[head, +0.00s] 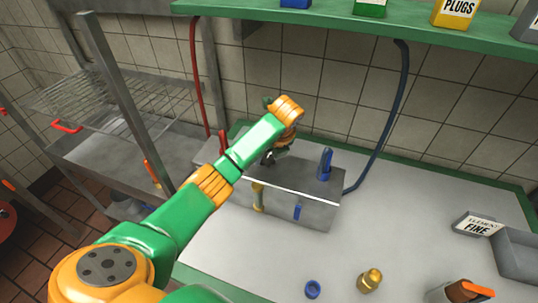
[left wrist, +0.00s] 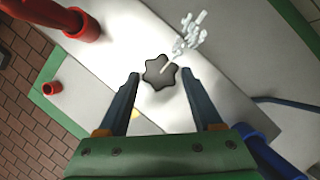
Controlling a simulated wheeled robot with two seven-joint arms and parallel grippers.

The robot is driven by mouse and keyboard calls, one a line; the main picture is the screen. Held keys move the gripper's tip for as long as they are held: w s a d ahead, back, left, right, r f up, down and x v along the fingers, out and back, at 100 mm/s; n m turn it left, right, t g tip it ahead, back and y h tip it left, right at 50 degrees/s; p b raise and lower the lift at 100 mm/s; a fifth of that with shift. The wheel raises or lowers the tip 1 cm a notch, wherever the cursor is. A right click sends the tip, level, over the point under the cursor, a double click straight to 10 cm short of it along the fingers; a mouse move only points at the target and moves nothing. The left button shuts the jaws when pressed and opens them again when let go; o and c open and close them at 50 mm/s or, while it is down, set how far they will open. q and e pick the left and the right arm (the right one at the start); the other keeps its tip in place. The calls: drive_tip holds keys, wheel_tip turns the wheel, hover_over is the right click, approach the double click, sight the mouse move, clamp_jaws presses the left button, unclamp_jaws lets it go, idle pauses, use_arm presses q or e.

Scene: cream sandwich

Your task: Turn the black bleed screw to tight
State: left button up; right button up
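The black bleed screw (left wrist: 153,78) is a dark lobed knob with a pale pointer line, seen in the left wrist view on the light metal top of the box. My left gripper (left wrist: 161,74) is open, with one finger on each side of the knob and gaps visible; I cannot tell whether the tips are level with it. A pale, lumpy spray (left wrist: 190,36) shows just beyond the knob. In the head view, my left arm reaches over the grey metal box (head: 318,212), and the gripper and arm hide the knob. My right gripper is not in view.
A blue lever (head: 325,164) stands on the box's right part; a red hose (head: 194,80) and a blue hose (head: 392,122) run behind. A blue ring (head: 313,289) and brass fitting (head: 370,280) lie in front. A green shelf (head: 400,25) hangs above.

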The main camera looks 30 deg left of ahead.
use_arm(q)
drive_tip(key=c, duration=0.9)
drive_tip(key=shift+a, duration=0.1)
drive_tip(key=m+b, duration=0.1)
drive_tip(key=m, duration=0.1)
drive_tip(key=m+t+h+b, duration=0.1)
drive_tip(key=m, duration=0.2)
drive_tip(key=shift+s+a+f+b, duration=0.15)
drive_tip(key=shift+a+b, duration=0.05)
drive_tip(key=shift+b, duration=0.1)
drive_tip(key=m+h+b, duration=0.1)
drive_tip(key=m, duration=0.1)
drive_tip(key=m+t+h+b, duration=0.1)
drive_tip(key=m, duration=0.1)
drive_tip(key=shift+s+a, duration=0.1)
drive_tip(key=shift+a, duration=0.1)
drive_tip(key=shift+a+m+h+b, duration=0.1)
drive_tip(key=shift+m+h+b, duration=0.3)
drive_tip(key=shift+m, duration=0.7)
drive_tip(key=shift+r+m+h, duration=0.2)
drive_tip(key=shift+m+h, duration=0.2)
drive_tip(key=shift+m, duration=0.5)
drive_tip(key=shift+a+m+h+p, duration=0.15)
drive_tip(key=shift+m+h+p, duration=0.2)
drive_tip(key=shift+m, duration=0.8)
drive_tip(key=shift+a+m+h+p, duration=0.1)
drive_tip(key=shift+m+h, duration=0.35)
drive_tip(key=shift+m, duration=1)
